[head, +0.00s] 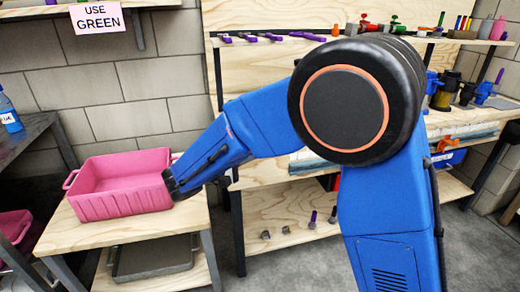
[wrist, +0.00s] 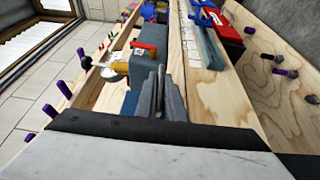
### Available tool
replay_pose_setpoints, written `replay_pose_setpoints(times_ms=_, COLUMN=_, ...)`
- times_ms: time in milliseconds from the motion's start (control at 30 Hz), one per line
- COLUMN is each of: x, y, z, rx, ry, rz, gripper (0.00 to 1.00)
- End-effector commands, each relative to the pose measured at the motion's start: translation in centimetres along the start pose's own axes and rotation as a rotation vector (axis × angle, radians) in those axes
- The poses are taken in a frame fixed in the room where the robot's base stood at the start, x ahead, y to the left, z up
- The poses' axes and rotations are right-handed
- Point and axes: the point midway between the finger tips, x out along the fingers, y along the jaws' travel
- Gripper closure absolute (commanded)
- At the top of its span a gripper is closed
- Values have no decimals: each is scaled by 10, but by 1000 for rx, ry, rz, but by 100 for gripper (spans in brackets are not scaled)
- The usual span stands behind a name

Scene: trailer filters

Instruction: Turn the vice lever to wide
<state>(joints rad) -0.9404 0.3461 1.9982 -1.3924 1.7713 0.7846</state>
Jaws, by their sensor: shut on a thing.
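In the head view, a blue fixture (head: 485,93) that looks like the vice stands on the bench at the far right. A short purple lever (head: 499,76) sticks up from it. I cannot read its setting. My gripper (head: 172,184) is the dark end of my blue arm, low at the left, by the right end of the pink crate and far from that fixture. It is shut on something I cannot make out. In the wrist view, grey upright plates (wrist: 169,96) rise behind a dark bar and a pale slab; whether they are my fingers is unclear.
The pink crate (head: 120,184) stands on a wooden side table (head: 80,230). The workbench (head: 465,122) at the right holds several tools and fittings. The lower shelf (head: 310,240) carries several small purple-handled and grey pieces. My arm hides part of the bench. Grey floor shows in front.

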Motion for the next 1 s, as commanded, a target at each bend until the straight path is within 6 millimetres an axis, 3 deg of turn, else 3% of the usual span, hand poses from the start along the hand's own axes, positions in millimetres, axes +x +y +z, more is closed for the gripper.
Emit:
replay_pose_setpoints(times_ms=267, x=0, y=-1, z=1, rx=-4, ry=-2, rz=0, gripper=100)
replay_pose_setpoints(times_ms=300, x=0, y=-1, z=1, rx=-4, ry=-2, rz=0, gripper=82)
replay_pose_setpoints(times_ms=367, x=0, y=-1, z=1, rx=-3, ry=-2, rz=0, gripper=73)
replay_pose_setpoints(times_ms=733, x=-5, y=-1, z=0, rx=-1, ry=1, rz=-1, gripper=73)
replay_pose_setpoints(times_ms=1000, x=-46, y=-1, z=-1, rx=-1, ry=3, rz=-1, gripper=73)
